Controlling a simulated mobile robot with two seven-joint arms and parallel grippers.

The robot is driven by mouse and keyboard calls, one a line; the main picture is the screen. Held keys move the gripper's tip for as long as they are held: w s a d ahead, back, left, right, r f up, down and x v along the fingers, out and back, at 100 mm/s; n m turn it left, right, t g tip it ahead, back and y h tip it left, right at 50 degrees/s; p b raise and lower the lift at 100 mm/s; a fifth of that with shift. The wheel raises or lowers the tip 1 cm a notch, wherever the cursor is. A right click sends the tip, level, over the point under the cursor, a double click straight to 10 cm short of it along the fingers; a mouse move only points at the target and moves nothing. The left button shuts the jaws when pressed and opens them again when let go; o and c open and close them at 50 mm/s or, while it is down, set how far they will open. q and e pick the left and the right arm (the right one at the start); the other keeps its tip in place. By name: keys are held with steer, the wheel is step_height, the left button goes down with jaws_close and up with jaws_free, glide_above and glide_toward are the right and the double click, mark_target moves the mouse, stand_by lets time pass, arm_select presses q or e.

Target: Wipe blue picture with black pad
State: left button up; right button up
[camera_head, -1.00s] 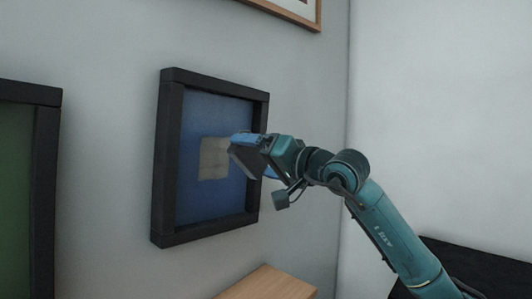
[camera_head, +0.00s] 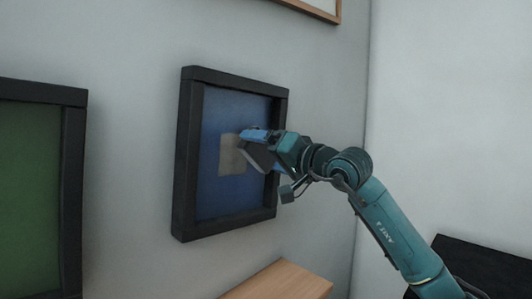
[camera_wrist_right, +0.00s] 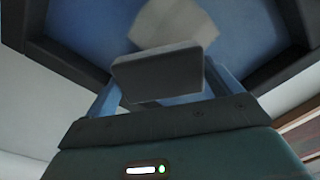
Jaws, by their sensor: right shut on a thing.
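The blue picture (camera_head: 215,195) hangs on the wall in a thick black frame. A pale greyish patch (camera_head: 231,160) shows near its middle, and it also shows in the right wrist view (camera_wrist_right: 172,24). My right gripper (camera_head: 262,148) is shut on the black pad (camera_head: 258,157), in front of the right half of the picture. In the right wrist view the pad (camera_wrist_right: 157,75) sits between the blue fingers with the picture behind it. I cannot tell whether the pad touches the picture. My left gripper is not in view.
A green picture (camera_head: 32,190) in a black frame hangs at the left. A wooden surface (camera_head: 280,282) lies below the blue picture. Part of another framed picture (camera_head: 318,8) shows at the top. A dark object (camera_head: 480,265) stands at the lower right.

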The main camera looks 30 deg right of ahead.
steer(key=shift+p+x, duration=0.4)
steer(key=shift+x, duration=0.55)
steer(key=shift+a, duration=0.1)
